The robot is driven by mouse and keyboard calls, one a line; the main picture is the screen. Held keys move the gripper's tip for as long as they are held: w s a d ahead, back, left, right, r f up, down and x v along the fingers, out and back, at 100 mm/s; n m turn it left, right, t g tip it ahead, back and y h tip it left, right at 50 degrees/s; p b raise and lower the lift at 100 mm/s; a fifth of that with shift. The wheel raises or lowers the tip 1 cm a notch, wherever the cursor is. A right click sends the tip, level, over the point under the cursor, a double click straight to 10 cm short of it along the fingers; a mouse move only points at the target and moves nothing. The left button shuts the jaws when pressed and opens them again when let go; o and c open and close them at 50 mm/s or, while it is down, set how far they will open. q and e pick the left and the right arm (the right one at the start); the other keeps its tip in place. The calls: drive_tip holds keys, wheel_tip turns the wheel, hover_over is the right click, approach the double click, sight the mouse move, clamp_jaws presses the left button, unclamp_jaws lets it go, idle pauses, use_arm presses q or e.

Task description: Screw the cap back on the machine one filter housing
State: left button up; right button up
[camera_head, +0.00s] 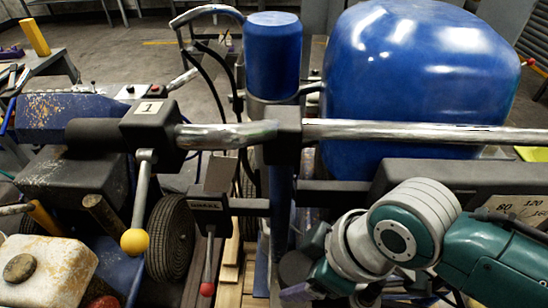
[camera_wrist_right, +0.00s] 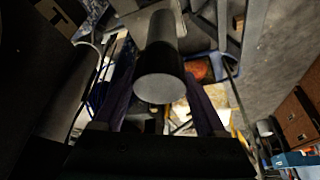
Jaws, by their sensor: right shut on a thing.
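The machine carries a "1" plate (camera_head: 150,107) on its handlebar. My right gripper (camera_head: 298,291) is low at the bottom middle of the head view, beside the blue upright post under the handlebar. In the right wrist view its two purple fingers (camera_wrist_right: 160,112) stand either side of a dark cylinder (camera_wrist_right: 162,55) with a paler round end. The gripper is shut on this dark part. A dark round end (camera_head: 295,267) shows beside the gripper in the head view. I cannot tell whether the dark part is the cap or the filter housing, or whether any thread is engaged. My left gripper is out of view.
A chrome handlebar (camera_head: 400,131) crosses above my right arm. A big blue tank (camera_head: 420,75) and a blue canister (camera_head: 272,58) stand behind it. A yellow-knobbed lever (camera_head: 135,241) and a red-tipped lever (camera_head: 207,288) stick out left of my gripper.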

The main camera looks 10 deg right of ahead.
drive_tip(key=shift+f, duration=0.25)
idle(0.4)
drive_tip(key=shift+f+b, duration=0.45)
idle(0.4)
drive_tip(key=shift+f, duration=0.25)
drive_tip(key=shift+f, duration=0.2)
drive_tip(key=shift+b, duration=0.3)
drive_tip(key=shift+f, duration=0.35)
idle(0.5)
